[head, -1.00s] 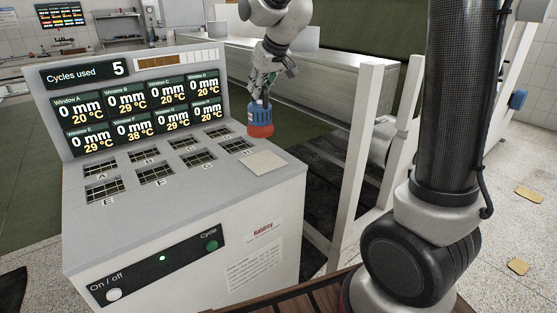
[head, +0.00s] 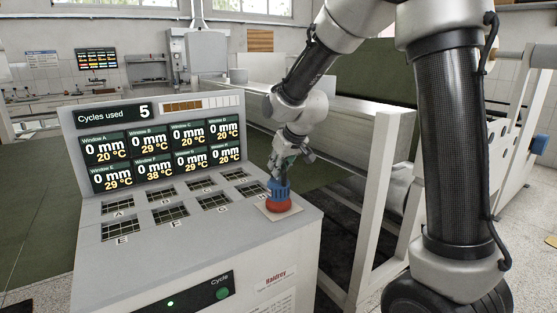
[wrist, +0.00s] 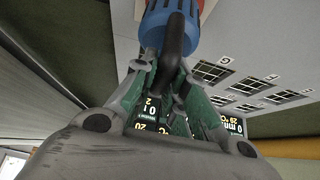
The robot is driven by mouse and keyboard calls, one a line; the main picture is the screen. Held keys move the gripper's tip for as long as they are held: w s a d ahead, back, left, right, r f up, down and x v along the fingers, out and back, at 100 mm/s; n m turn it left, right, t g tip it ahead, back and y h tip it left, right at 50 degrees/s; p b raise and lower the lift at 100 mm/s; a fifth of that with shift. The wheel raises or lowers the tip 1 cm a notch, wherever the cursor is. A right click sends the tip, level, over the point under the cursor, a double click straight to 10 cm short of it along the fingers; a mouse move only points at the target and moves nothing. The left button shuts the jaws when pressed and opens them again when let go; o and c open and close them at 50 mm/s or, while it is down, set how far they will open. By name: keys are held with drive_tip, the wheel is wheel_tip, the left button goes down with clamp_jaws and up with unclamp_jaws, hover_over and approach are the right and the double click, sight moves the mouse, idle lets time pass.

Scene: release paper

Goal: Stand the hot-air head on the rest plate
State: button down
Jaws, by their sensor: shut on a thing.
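The hot-air head (head: 279,190), blue with a red lower part, is upright over the pale rest plate (head: 296,211) on the machine's right side. Its red end appears to touch the plate, but a small gap cannot be ruled out. My gripper (head: 284,166) is shut on the head from above. In the wrist view my gripper's fingers (wrist: 160,76) close around the dark handle of the blue hot-air head (wrist: 156,28). The plate's edge shows around the red part, and its middle is hidden.
The machine top has several lettered grid windows (head: 215,202) left of the plate. The display panel (head: 160,150) stands behind them, showing 5 cycles used. A white frame post (head: 375,200) rises right of the machine.

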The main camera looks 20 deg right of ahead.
drive_tip(key=c, duration=1.4)
unclamp_jaws()
drive_tip(key=shift+f, duration=0.1)
drive_tip(key=shift+c, duration=0.2)
drive_tip(key=shift+r, duration=0.2)
drive_tip(key=v, duration=1.2)
drive_tip(key=s+d+m, duration=0.1)
drive_tip(key=s+d, duration=0.3)
drive_tip(key=s, duration=0.5)
drive_tip(key=s+d+f+m+g+h, duration=0.1)
drive_tip(key=s+d, duration=0.3)
drive_tip(key=s, duration=0.5)
drive_tip(key=s+d+f+m+g+h, duration=0.1)
drive_tip(key=s+d, duration=0.4)
drive_tip(key=s, duration=0.5)
drive_tip(key=shift+m, duration=0.3)
